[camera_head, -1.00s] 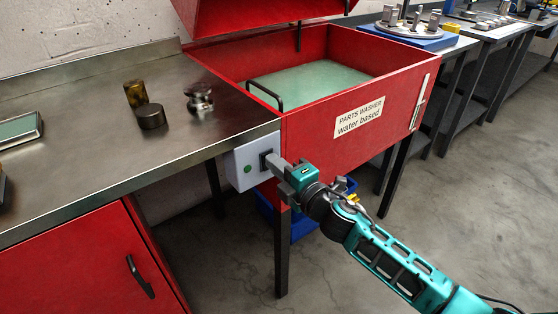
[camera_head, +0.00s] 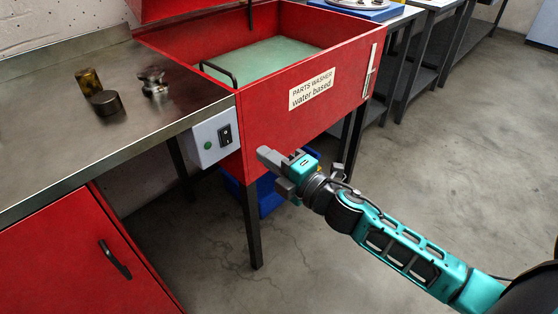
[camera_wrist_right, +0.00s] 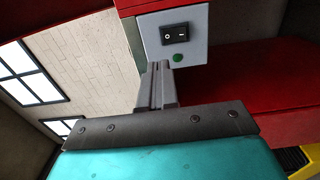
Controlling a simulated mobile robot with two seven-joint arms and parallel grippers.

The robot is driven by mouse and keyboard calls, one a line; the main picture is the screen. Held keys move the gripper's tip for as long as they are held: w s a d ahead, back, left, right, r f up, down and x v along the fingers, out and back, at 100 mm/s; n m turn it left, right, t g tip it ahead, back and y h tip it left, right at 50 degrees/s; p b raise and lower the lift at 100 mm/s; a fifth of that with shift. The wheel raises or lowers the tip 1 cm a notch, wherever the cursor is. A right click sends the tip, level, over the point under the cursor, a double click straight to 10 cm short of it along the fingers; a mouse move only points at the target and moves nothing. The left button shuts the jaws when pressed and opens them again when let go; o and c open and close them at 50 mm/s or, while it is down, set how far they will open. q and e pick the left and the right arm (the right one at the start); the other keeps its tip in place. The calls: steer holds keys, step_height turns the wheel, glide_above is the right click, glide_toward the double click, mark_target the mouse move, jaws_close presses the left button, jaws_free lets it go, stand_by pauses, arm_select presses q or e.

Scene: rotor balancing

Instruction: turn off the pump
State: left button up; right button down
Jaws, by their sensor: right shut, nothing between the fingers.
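The parts washer (camera_head: 330,110) is a red tank on dark legs, with pale green liquid inside. A light grey switch box (camera_head: 203,148) is fixed at its front left corner, under the bench edge. The box has a black rocker switch (camera_head: 224,135) and a green round light (camera_head: 208,146). The right wrist view also shows the rocker switch (camera_wrist_right: 175,34), with a white circle mark and a line mark, and the green light (camera_wrist_right: 177,58). My right gripper (camera_head: 264,153) is shut and empty, to the right of the box and apart from it. My left gripper is out of view.
A steel bench (camera_head: 60,155) at left holds an amber bottle (camera_head: 89,81), a dark round puck (camera_head: 105,103) and a small metal part (camera_head: 153,83). A blue bin (camera_head: 268,196) stands under the washer. The floor at right is clear.

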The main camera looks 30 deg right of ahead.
steer(key=v, duration=0.2)
steer(key=shift+s+d+r, duration=0.1)
steer(key=shift+s+d, duration=0.05)
steer(key=shift+s, duration=0.15)
stand_by(0.3)
